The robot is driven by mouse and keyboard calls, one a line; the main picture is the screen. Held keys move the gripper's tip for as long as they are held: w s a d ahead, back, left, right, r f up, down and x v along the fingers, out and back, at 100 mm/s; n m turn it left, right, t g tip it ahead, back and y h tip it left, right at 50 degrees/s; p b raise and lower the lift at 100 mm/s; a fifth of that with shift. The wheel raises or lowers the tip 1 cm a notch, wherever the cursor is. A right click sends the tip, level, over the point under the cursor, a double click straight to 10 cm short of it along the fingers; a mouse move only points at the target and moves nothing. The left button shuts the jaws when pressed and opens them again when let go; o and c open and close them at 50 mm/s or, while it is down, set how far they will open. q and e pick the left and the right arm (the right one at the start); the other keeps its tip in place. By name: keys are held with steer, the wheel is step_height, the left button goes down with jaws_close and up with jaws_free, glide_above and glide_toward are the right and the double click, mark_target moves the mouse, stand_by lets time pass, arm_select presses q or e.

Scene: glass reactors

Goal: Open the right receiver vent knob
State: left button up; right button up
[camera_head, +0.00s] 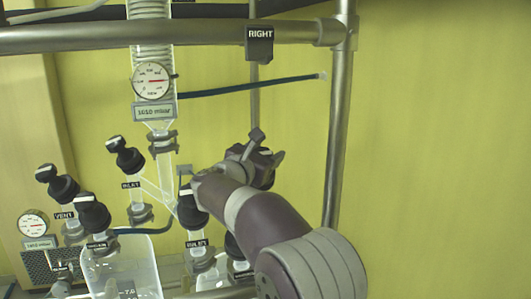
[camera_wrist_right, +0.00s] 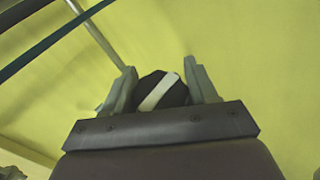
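My right gripper (camera_head: 267,147) reaches in from the lower right in the head view, with its two fingers spread around a dark knob (camera_head: 266,170). In the right wrist view the black knob (camera_wrist_right: 165,92) with a white bar across its top sits between the fingers of my right gripper (camera_wrist_right: 162,75). The bar is slanted. The knob fills most of the gap, and I cannot tell whether both fingers touch it. No label shows on this knob, and my arm hides what is below it. My left gripper is not in view.
Other black knobs stand to the left, one by a VENT label (camera_head: 64,216), one by an INLET label (camera_head: 131,184). A RIGHT sign (camera_head: 260,43) hangs on the metal rail. A blue hose (camera_head: 250,86) and a vertical post (camera_head: 338,130) are near my arm. The right side is clear.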

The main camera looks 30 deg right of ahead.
steer(key=shift+f+b, duration=0.2)
steer(key=shift+b, duration=0.3)
steer(key=n+t+y+b, duration=0.2)
steer(key=n+t+b, duration=0.1)
steer(key=b, duration=0.1)
steer(key=n+t+y+b, duration=0.2)
steer(key=n+t+b, duration=0.1)
steer(key=n+b, duration=0.1)
steer(key=shift+w+a+y+b, duration=0.15)
steer(key=shift+w+y+b, duration=0.05)
steer(key=shift+y+b, duration=0.15)
steer(key=n+t+y+b, duration=0.1)
steer(key=n+y, duration=0.1)
steer(key=shift+a+n, duration=0.1)
steer(key=shift+n, duration=0.3)
steer(key=n+y, duration=0.1)
steer(key=n+t+y, duration=0.1)
steer(key=shift+w+a+r+y+b, duration=0.1)
steer(key=shift+r+y+b, duration=0.05)
steer(key=shift+y+b, duration=0.25)
steer(key=shift+a+r+n+y, duration=0.1)
steer(key=shift+a+n+y, duration=0.05)
steer(key=shift+n+y, duration=1.2)
steer(key=shift+a+n+y, duration=0.15)
steer(key=shift+n+y, duration=1.05)
steer(key=shift+n, duration=0.15)
steer(key=shift+w+y, duration=0.1)
steer(key=shift+y, duration=0.3)
